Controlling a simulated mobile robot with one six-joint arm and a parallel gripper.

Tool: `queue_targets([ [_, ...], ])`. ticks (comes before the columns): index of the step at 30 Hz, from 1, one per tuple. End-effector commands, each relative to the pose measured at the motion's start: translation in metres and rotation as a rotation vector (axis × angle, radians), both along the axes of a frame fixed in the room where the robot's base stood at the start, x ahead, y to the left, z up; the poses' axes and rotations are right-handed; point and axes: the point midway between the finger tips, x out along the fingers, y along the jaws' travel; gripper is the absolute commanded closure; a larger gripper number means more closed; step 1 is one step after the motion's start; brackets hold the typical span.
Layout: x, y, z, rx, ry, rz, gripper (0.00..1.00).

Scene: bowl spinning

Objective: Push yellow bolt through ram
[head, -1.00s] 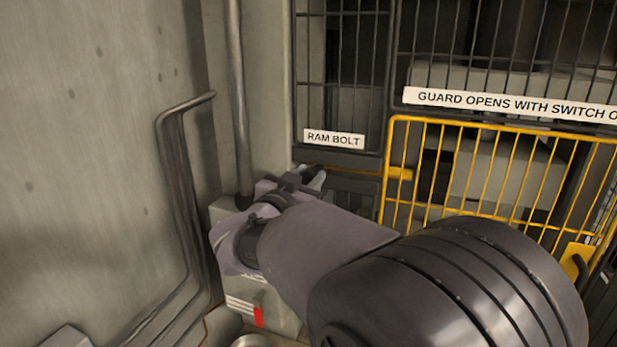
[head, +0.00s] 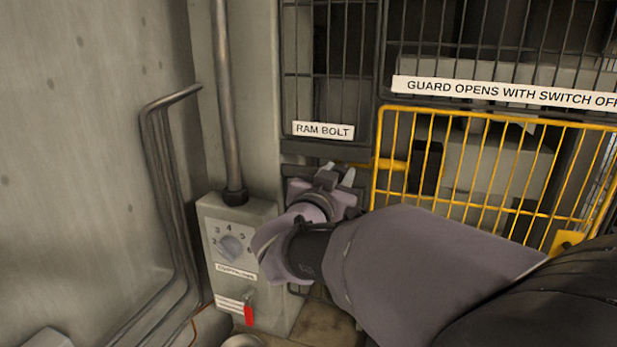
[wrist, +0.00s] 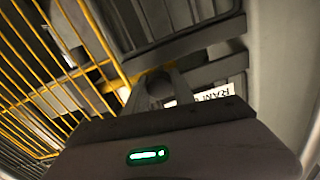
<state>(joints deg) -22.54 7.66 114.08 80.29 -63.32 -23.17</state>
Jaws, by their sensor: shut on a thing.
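The yellow bolt (head: 388,164) lies level below the RAM BOLT label (head: 323,131), its right part at the left edge of the yellow guard. In the wrist view the yellow bolt (wrist: 118,83) runs to a dark round knob (wrist: 160,88) between my fingers. My gripper (head: 338,173) is at the bolt's left part, fingers pointing at the cage. My gripper (wrist: 158,92) is shut on the bolt's knob. The ram behind the mesh is not clearly seen. My gripper hides some of the bolt's left end.
The yellow barred guard (head: 480,180) stands to the right of the bolt. A grey switch box (head: 265,222) with a dial (head: 230,247) and red lever (head: 249,311) is below left. Bent pipes (head: 165,160) run along the left wall. Dark mesh rises above the bolt.

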Motion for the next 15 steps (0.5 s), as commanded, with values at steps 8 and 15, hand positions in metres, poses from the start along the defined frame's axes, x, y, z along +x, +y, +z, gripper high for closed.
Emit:
queue_targets([
  [8,-0.0005,-0.0013,-0.0012,0.000,0.003,-0.002,1.00],
  [15,-0.0003,-0.0005,-0.0011,-0.001,0.004,-0.001,0.48],
])
